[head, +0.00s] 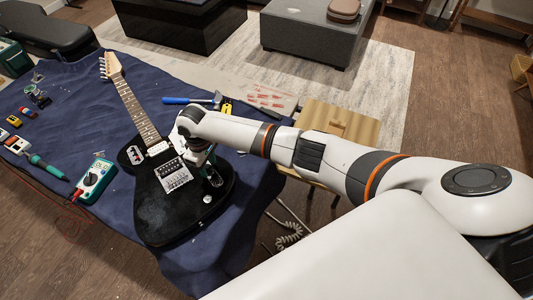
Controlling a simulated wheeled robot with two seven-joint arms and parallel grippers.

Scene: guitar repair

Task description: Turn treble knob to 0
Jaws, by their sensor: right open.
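A black electric guitar (158,215) lies on a dark blue cloth, its neck pointing to the upper left. A light-coloured round knob (207,199) shows on the lower right of its body; I cannot tell whether it is the treble knob or where it points. My right gripper (214,178) reaches down over the guitar's right side, just above this knob in the picture. The wrist and arm hide part of the body there, and the fingers are small and hard to make out. The right gripper is open. My left gripper is not in view.
The blue cloth (75,130) covers the table. A multimeter (94,179) with leads lies left of the guitar. A soldering iron (48,167) and small pedals lie further left. A blue-handled tool (187,100) lies behind the guitar. A wooden stool (340,122) stands beyond my right arm.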

